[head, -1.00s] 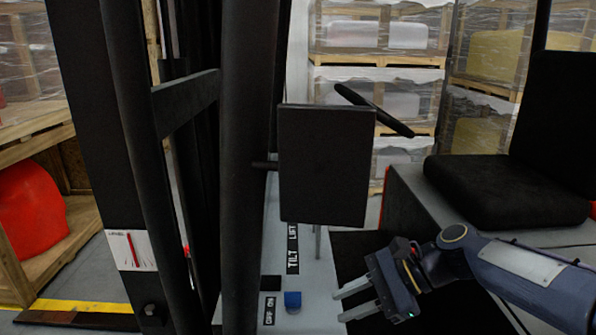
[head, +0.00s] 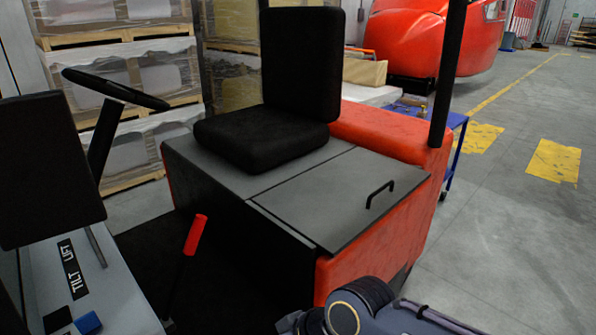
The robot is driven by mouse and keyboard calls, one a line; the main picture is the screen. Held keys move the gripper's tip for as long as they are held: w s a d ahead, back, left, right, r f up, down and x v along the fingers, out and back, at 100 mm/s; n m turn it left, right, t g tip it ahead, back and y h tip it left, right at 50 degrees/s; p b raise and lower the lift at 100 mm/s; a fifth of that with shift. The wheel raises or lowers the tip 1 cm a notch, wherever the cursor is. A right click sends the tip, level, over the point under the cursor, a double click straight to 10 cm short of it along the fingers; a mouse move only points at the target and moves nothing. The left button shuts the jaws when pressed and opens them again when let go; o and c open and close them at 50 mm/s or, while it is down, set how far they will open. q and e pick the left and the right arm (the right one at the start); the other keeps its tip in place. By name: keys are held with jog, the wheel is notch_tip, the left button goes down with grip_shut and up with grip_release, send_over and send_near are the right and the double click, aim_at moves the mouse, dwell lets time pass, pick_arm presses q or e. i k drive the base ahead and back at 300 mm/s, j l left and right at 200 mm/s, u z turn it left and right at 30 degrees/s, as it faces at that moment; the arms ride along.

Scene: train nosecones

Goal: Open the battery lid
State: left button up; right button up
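The battery lid (head: 318,196) is a flat grey panel on top of the red forklift body, right of the seat. It lies closed, flush with the grey deck beside it. A black bar handle (head: 380,194) stands up near its right edge. Part of my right arm shows at the bottom edge of the head view, in front of the lid and below it. The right gripper's fingers are out of the frame. My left arm and gripper do not show.
The black seat (head: 262,135) stands left of the lid. A black post (head: 448,70) rises behind the lid's right side. A red-handled lever (head: 195,235) and the steering wheel (head: 115,88) are at left. Open floor (head: 520,240) lies to the right.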

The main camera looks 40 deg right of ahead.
aim_at(330, 205)
jog(key=z, duration=1.9)
jog(key=i+l+u, duration=0.15)
jog(key=u, duration=0.8)
jog(key=i+l+u, duration=0.25)
jog(key=l, duration=0.15)
jog(key=l+u, duration=0.25)
jog(key=l, duration=0.15)
jog(key=l+u, duration=0.25)
jog(key=l, duration=0.7)
jog(key=i+l, duration=0.15)
jog(key=l, duration=0.35)
jog(key=j+u, duration=0.05)
